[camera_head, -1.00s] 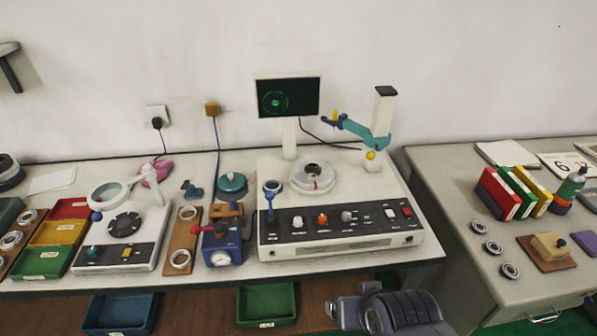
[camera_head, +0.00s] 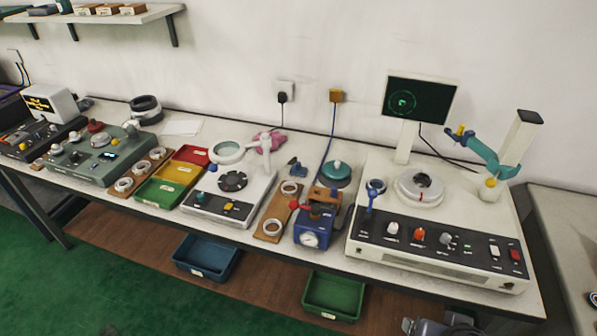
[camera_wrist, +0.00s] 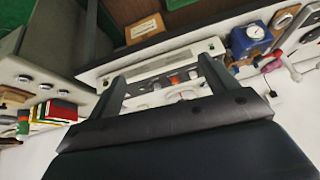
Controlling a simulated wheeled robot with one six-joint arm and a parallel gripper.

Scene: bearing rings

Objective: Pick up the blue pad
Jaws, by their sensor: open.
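I cannot make out a flat blue pad for certain in either view now. A small dark blue object (camera_head: 297,168) lies on the bench near the pink cloth in the head view, but its shape is too small to tell. My gripper shows in the wrist view (camera_wrist: 160,72) with its two dark fingers spread apart and nothing between them. The white console lies beyond the fingers there. In the head view only a grey part of my arm shows at the bottom edge.
The white console (camera_head: 440,262) with dials fills the bench's right part. Left of it are a blue gauge device (camera_head: 312,236), a magnifier station (camera_head: 217,208) and coloured trays (camera_head: 160,193). Blue (camera_head: 206,258) and green (camera_head: 334,296) bins sit below. A second table (camera_head: 565,225) stands right.

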